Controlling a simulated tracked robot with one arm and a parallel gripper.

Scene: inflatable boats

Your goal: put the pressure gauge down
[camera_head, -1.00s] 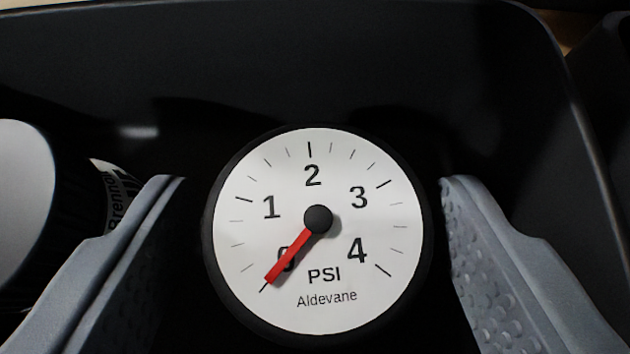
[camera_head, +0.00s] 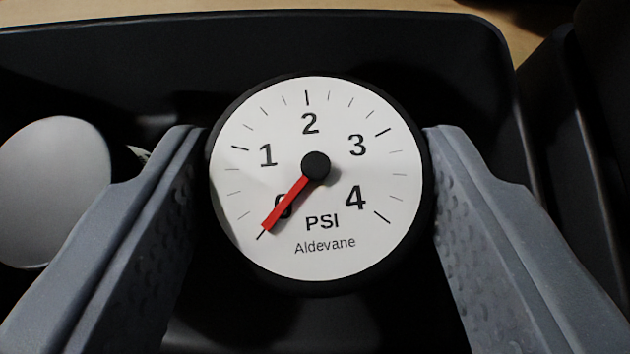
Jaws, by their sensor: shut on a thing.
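The pressure gauge (camera_head: 345,170) is round, with a white face, a black rim and a red needle near 0 PSI. It is in the middle of the view, face toward the camera. My gripper (camera_head: 316,140) is shut on it, with one grey finger at its left edge and the other at its right edge. The gauge shows over the inside of a black bin (camera_head: 200,52). Dark space shows below the gauge. Its back side and its height above the bin floor are hidden.
A round light-grey-topped thing (camera_head: 55,185) is in the bin at the left, partly behind my left finger. The bin's far wall and right wall stand close around the gauge. Another dark container (camera_head: 590,130) is at the right. A wooden surface (camera_head: 250,8) shows beyond the bin.

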